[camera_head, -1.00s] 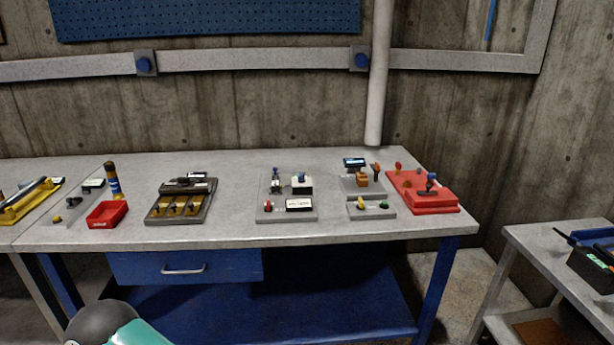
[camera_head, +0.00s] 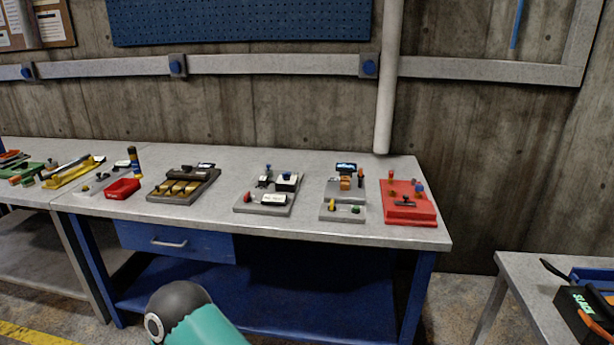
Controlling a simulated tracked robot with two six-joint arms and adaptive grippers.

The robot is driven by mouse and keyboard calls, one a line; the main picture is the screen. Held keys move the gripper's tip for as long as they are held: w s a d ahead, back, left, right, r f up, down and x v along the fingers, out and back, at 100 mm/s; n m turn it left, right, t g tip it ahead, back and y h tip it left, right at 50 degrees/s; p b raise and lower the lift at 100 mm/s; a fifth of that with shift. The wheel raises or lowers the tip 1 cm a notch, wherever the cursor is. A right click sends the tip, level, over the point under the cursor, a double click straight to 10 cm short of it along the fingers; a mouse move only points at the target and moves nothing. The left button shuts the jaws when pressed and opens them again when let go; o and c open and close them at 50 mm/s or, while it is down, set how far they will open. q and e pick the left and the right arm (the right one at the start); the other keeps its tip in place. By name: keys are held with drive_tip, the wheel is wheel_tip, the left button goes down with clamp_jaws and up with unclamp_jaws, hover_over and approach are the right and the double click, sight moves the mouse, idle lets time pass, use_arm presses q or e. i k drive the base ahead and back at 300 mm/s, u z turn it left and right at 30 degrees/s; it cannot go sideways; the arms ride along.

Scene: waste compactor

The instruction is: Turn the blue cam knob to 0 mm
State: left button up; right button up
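Several small fixtures stand on the workbench, and more than one carries a blue knob. A grey plate (camera_head: 243,208) in the middle has a small blue knob (camera_head: 268,167) at its back and another blue top (camera_head: 287,175) on a white and black block. A red fixture (camera_head: 408,214) at the right has a blue knob (camera_head: 420,187). I cannot tell which is the cam knob, and no millimetre scale is readable. Neither gripper is in view. Only a dark, rounded and teal arm part shows at the bottom.
The workbench (camera_head: 335,232) has bare top between its fixtures. A grey fixture with a small display (camera_head: 346,168), a dark tray (camera_head: 172,199) and a red bin (camera_head: 122,189) stand on it. A pipe (camera_head: 386,90) rises behind. A side table (camera_head: 520,268) is at the right.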

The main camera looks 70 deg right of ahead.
sight(286, 175)
drive_tip(key=z, duration=0.35)
drive_tip(key=k, duration=0.2)
drive_tip(key=z, duration=1.15)
drive_tip(key=i, duration=1)
drive_tip(key=z, duration=0.2)
